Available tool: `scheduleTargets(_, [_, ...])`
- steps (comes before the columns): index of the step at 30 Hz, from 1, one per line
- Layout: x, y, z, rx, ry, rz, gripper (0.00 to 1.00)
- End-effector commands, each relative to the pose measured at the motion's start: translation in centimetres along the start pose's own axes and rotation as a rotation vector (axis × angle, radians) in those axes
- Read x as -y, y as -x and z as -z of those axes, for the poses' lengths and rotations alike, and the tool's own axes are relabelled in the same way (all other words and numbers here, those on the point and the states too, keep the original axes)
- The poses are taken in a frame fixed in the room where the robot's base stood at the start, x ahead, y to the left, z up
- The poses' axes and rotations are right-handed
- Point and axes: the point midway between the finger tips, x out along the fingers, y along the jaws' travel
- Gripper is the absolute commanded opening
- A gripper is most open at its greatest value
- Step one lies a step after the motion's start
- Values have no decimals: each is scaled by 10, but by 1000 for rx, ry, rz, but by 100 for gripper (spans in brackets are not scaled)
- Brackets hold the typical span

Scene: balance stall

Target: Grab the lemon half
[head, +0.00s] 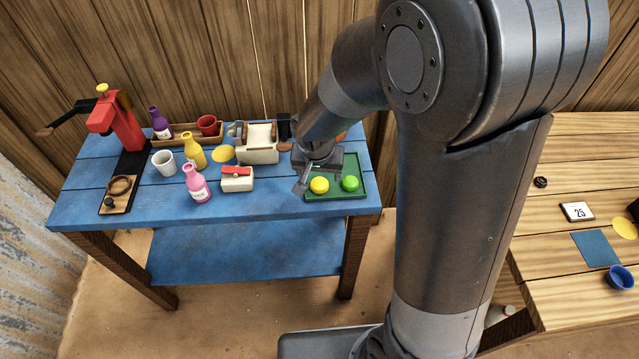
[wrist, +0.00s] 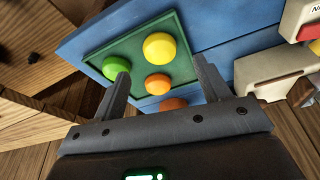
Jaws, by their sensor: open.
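The lemon half, a yellow dome (head: 319,185), sits on a green tray (head: 360,193) at the right end of the blue table. In the wrist view the lemon half (wrist: 160,46) lies beyond my fingertips, roughly between their lines. My gripper (wrist: 161,68) is open and empty, with its fingers spread apart. In the head view my gripper (head: 310,176) is over the tray's left side, close to the lemon half; the arm hides part of it. A green fruit half (head: 350,183) sits right of the lemon half. In the wrist view an orange fruit (wrist: 158,84) shows between the fingers.
A second orange piece (wrist: 173,103) shows near the gripper's palm. A toaster-like cream box (head: 257,144), a small cream box with a red top (head: 237,178) and a pink bottle (head: 196,184) stand left of the tray. A wooden table (head: 560,245) is at right.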

Motion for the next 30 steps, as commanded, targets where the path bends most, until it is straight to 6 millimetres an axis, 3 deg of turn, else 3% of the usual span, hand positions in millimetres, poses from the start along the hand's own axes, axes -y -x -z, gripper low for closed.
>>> scheduleTargets(12, [0, -46, 0, 1, 1, -1, 69])
scheduleTargets(22, [0, -51, 0, 0, 0, 0, 69])
scheduleTargets(30, [0, -51, 0, 0, 0, 0, 49])
